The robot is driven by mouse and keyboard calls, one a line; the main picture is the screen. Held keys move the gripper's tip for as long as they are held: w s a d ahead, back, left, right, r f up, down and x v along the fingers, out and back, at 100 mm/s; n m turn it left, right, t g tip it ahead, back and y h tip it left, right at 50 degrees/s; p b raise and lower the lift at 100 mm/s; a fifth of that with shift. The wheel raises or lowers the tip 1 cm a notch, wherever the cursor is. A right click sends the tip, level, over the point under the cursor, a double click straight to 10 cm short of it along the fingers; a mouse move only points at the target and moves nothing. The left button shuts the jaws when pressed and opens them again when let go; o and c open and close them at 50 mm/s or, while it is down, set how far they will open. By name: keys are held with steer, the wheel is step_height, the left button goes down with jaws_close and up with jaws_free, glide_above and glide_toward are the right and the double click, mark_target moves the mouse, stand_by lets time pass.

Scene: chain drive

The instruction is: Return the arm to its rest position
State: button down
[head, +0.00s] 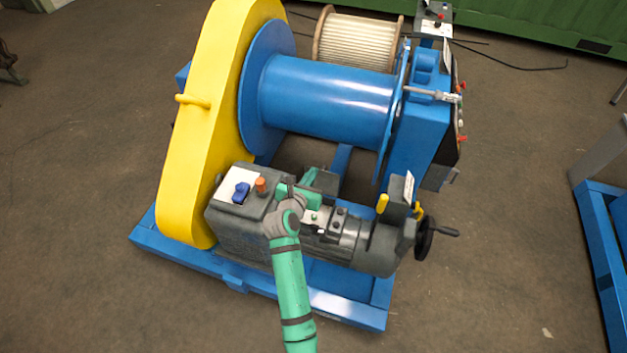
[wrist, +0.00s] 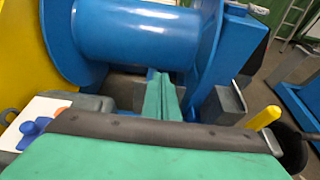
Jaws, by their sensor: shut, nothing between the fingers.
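My green arm (head: 291,285) rises from the bottom of the head view and reaches over the grey motor unit of a blue and yellow winch. My gripper (head: 312,175) is at its far end, above the motor housing, and points toward the blue drum (head: 325,95). In the wrist view my gripper (wrist: 158,74) shows two green fingers side by side, shut with nothing between them. The fingertips lie in front of the drum in the picture; I cannot tell the exact gap to the parts below.
A yellow chain guard (head: 205,120) stands left of the drum. A grey box with a blue switch (head: 241,193), yellow levers (head: 382,203) and a black handwheel (head: 425,238) are close to my arm. The floor (head: 80,270) around the blue frame is open.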

steer(key=s+a+f+m+y, duration=0.1)
steer(key=s+f+m, duration=0.3)
steer(key=s, duration=0.5)
steer(key=s+a+f+m+y, duration=0.1)
steer(key=s+m+y, duration=0.1)
steer(key=s+m, duration=0.55)
steer(key=s+a+f+m+y, duration=0.1)
steer(key=s+f+m, duration=0.2)
steer(key=s, duration=0.7)
steer(key=s+d+r+m+t, duration=0.1)
steer(key=s+r+m, duration=0.5)
steer(key=s+m, duration=0.3)
steer(key=s+d+r+m+t, duration=0.1)
steer(key=s+r+m, duration=0.5)
steer(key=s, duration=0.8)
steer(key=d+m, duration=0.1)
steer(key=m, duration=0.2)
steer(key=shift+s+r, duration=0.3)
steer(key=shift+d, duration=0.15)
